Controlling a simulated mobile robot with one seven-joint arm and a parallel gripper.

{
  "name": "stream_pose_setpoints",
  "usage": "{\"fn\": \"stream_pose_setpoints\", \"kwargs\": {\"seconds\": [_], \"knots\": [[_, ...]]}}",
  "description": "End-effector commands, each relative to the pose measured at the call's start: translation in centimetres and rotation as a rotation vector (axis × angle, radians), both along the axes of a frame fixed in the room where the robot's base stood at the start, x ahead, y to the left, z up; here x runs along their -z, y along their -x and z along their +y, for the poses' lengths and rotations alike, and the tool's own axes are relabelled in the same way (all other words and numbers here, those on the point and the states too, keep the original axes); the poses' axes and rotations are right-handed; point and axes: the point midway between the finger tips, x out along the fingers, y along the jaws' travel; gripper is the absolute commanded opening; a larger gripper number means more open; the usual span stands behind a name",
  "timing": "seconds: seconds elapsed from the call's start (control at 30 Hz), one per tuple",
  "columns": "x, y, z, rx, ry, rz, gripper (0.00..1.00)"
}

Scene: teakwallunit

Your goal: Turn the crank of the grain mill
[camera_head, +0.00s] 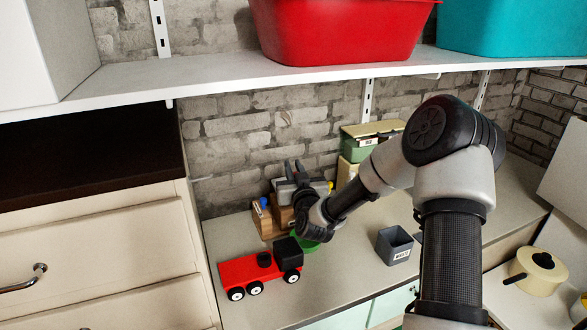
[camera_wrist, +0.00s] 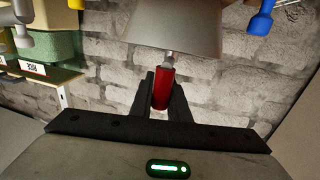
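The grain mill stands at the back of the counter against the brick wall, largely hidden behind my gripper in the head view. Its grey hopper (camera_wrist: 172,25) fills the top middle of the wrist view. A red crank handle (camera_wrist: 161,88) sits between my two dark fingers in the wrist view, filling the gap between them. My gripper (camera_wrist: 163,92) looks shut on this handle. In the head view my gripper (camera_head: 295,170) is at the mill, and the handle is hidden there.
A red toy truck (camera_head: 262,270) stands in front at left, beside a green item (camera_head: 306,244) under my gripper. A wooden holder with a blue-handled tool (camera_head: 264,217) is left of the mill. A grey labelled bin (camera_head: 394,246) and green box (camera_head: 360,146) are right. A shelf (camera_head: 210,82) hangs above.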

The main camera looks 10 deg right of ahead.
Motion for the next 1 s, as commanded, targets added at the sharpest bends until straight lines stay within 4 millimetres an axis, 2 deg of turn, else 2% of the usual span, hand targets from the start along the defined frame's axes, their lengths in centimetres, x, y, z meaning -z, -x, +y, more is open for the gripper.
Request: {"fn": "stream_pose_setpoints", "kwargs": {"seconds": [0.27,0.47,1.0], "knots": [[0.08,0.00,-0.10,-0.018,0.001,-0.001,0.00],[0.23,-0.09,-0.19,-0.098,0.003,-0.003,0.00],[-0.23,-0.62,-0.27,-0.568,0.003,0.000,0.00]]}}
